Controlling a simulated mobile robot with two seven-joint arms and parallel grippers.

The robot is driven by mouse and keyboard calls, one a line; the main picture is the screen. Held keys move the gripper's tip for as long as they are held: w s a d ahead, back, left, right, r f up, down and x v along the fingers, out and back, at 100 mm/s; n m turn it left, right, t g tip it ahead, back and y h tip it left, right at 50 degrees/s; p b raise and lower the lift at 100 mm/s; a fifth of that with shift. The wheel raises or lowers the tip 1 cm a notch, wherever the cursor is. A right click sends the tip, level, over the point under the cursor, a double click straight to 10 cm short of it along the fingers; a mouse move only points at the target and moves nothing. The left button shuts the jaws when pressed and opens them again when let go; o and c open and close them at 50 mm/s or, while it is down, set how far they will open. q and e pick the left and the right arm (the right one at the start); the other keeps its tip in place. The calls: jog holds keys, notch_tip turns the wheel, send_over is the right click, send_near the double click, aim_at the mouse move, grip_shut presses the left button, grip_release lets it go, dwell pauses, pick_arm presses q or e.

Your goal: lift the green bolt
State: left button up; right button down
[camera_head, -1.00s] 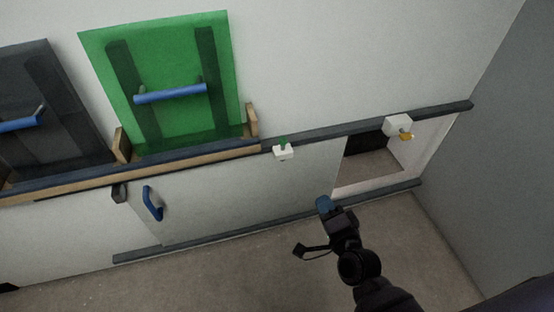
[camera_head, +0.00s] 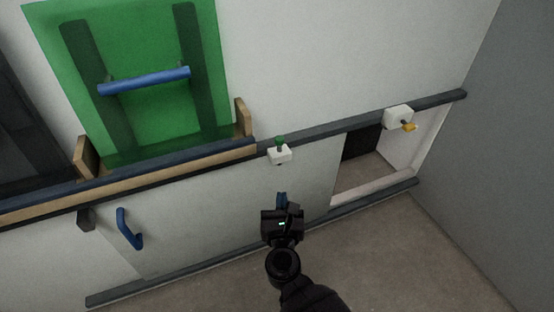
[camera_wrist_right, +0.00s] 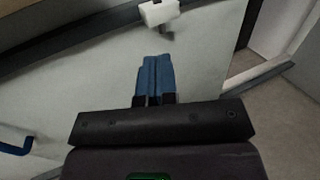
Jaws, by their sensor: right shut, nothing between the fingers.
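The green bolt (camera_head: 280,142) stands with its green head up in a small white block (camera_head: 279,154) on the dark upper rail. In the right wrist view the white block (camera_wrist_right: 159,12) shows at the top edge, with a grey stub under it; the green head is out of that view. My right gripper (camera_head: 281,197) is below the block in the head view, apart from it, in front of the pale sliding panel. Its blue fingers (camera_wrist_right: 155,76) are together and empty in the right wrist view. My left gripper is not in view.
A green panel (camera_head: 140,110) with a blue bar stands in a wooden-edged ledge at left. A blue handle (camera_head: 129,230) is on the sliding panel. A grey wall closes the right.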

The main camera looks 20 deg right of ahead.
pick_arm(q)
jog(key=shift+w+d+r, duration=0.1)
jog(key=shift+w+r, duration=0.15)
pick_arm(e)
jog(key=shift+w, duration=0.1)
